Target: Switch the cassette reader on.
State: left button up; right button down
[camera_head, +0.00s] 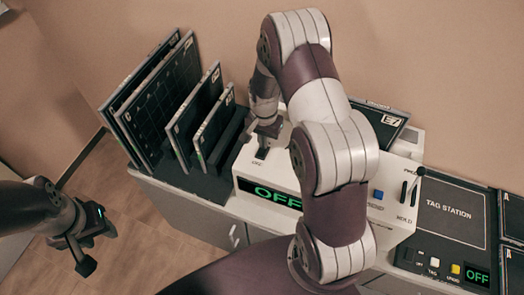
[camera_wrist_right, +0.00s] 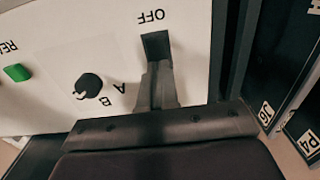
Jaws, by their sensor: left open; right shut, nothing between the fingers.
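The cassette reader (camera_head: 238,165) is a white box on the counter. Its front display (camera_head: 276,195) reads OFF in green. A black switch (camera_wrist_right: 155,44) with the word OFF beside it shows in the right wrist view, partly hidden by my fingers. My right gripper (camera_head: 264,147) is shut and empty, pointing down at the reader's top by this switch. Its fingertips (camera_wrist_right: 157,68) overlap the switch's edge in the wrist view; I cannot tell whether they touch it. My left gripper (camera_head: 88,252) is open and empty over the floor, away from the counter.
Dark cassettes (camera_head: 160,95) stand in a black rack left of the reader. Another cassette (camera_head: 380,122) is behind my right arm. A blue button (camera_head: 378,194) and a lever (camera_head: 412,184) are at the reader's right. The tag station (camera_head: 450,215) lies further right.

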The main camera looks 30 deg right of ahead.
jog(key=shift+f, duration=0.45)
jog(key=shift+s+r, duration=0.1)
notch_tip(320, 180, up, 7)
jog(key=p, duration=0.5)
dwell(0.5)
